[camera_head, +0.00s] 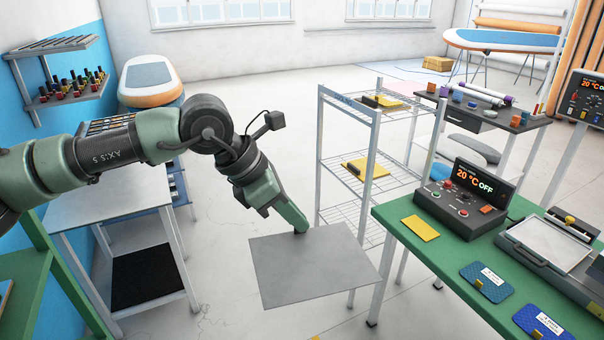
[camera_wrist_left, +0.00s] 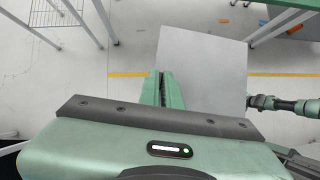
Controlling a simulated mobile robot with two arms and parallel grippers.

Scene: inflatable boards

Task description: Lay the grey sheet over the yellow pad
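The grey sheet (camera_head: 312,268) is a flat, thin square held in the air left of the green table. My left gripper (camera_head: 301,229) is shut on its far edge. In the left wrist view the shut fingers (camera_wrist_left: 160,88) are at the left edge of the sheet (camera_wrist_left: 205,75). The yellow pad (camera_head: 421,228) lies flat and uncovered on the green table, right of the sheet and apart from it. My right arm shows in the left wrist view with its gripper (camera_wrist_left: 254,102) by the sheet's right edge. Its fingers are too small to read.
The green table (camera_head: 405,212) also bears a control box (camera_head: 466,200), a flat press (camera_head: 548,245) and blue patches (camera_head: 487,282). A wire rack (camera_head: 376,120) with more yellow pieces stands behind. A low grey-topped table (camera_head: 110,197) is at left. Open floor lies between.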

